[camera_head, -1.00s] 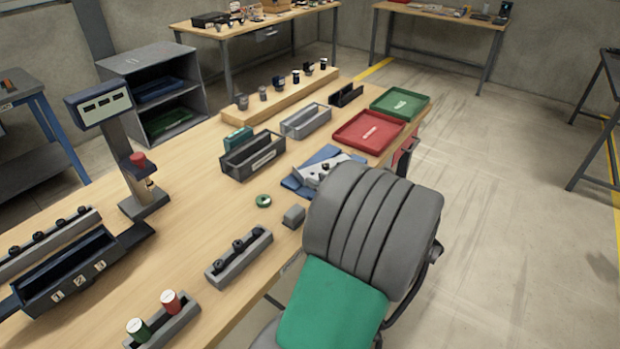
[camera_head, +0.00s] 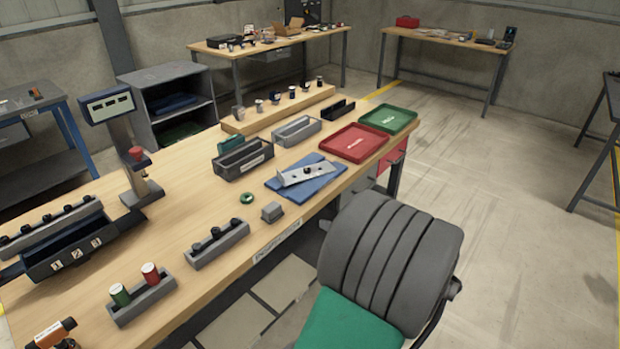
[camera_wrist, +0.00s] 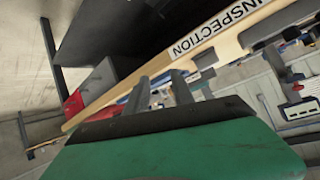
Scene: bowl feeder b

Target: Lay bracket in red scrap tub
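The bracket (camera_head: 308,174) is a pale metal angled plate with dark spots. It lies on a blue mat (camera_head: 272,184) near the front edge of the bench in the head view. The red scrap tub (camera_head: 342,150) is a shallow red tray with a white label, just behind and right of the mat; it looks empty. My gripper (camera_wrist: 160,84) shows in the wrist view as two grey fingers apart, with nothing seen between them. It is near the bench's front edge, apart from the bracket. I cannot make out the gripper in the head view.
A green tray (camera_head: 388,119) adjoins the red tub. Grey bins (camera_head: 297,130) and (camera_head: 243,160) stand behind the mat. A small grey block (camera_head: 272,212), a green ring (camera_head: 246,198) and a rack (camera_head: 218,245) lie left and nearer.

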